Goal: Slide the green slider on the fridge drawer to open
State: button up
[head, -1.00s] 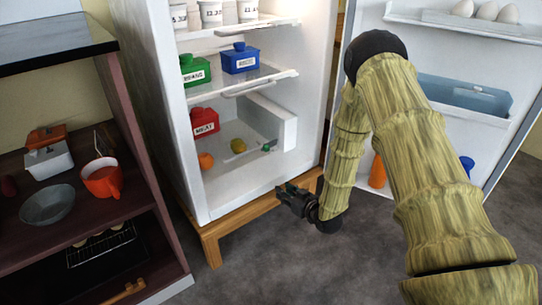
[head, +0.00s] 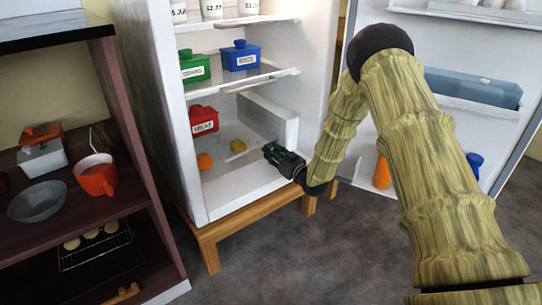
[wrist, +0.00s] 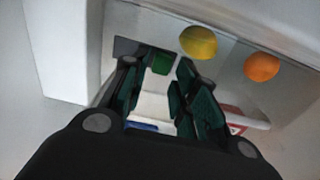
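The green slider (wrist: 161,62) shows in the wrist view as a small green block beside a dark plate, on the wall of the fridge drawer (wrist: 112,18). In the head view my gripper hides it. My gripper (head: 267,151) is at the right side of the lower fridge compartment. In the wrist view my gripper (wrist: 157,70) has its two fingers apart, with the slider showing between the fingertips. I cannot tell whether they touch it. The drawer holds a yellow lemon (wrist: 198,42) and an orange (wrist: 262,67).
A red box (head: 203,122) sits in the lower compartment. A green box (head: 194,68) and a blue box (head: 240,57) stand on the shelf above. A dark cabinet (head: 110,205) stands left.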

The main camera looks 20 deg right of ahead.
jog(key=shift+x, duration=0.85)
